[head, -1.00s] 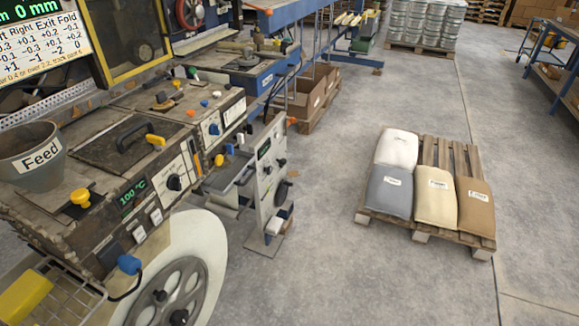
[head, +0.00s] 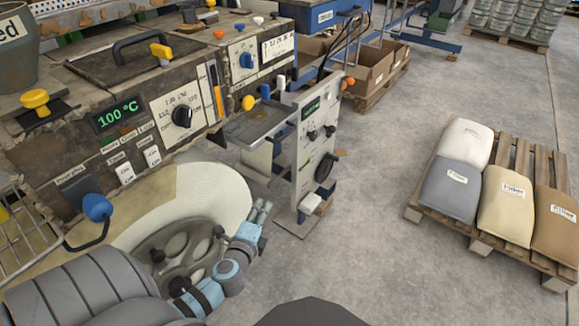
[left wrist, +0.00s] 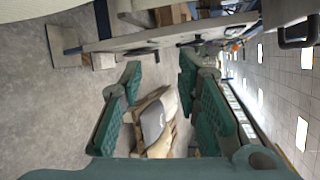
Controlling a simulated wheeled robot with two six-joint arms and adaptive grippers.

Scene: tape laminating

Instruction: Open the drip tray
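A shallow grey metal tray (head: 262,122), which looks like the drip tray, juts from the machine's side below the yellow and blue knobs. I cannot tell how far out it is. My left gripper (head: 262,210) is below the tray, in front of the white round drum, and apart from the tray. In the left wrist view the left gripper (left wrist: 160,80) has its two green fingers spread, with nothing between them. My right gripper is not in view.
The machine (head: 150,125) with its knobs and 100 °C display fills the left. An upright grey control panel (head: 312,150) stands right of the tray. A pallet (head: 480,245) with several bags lies on the floor at right. The floor between is clear.

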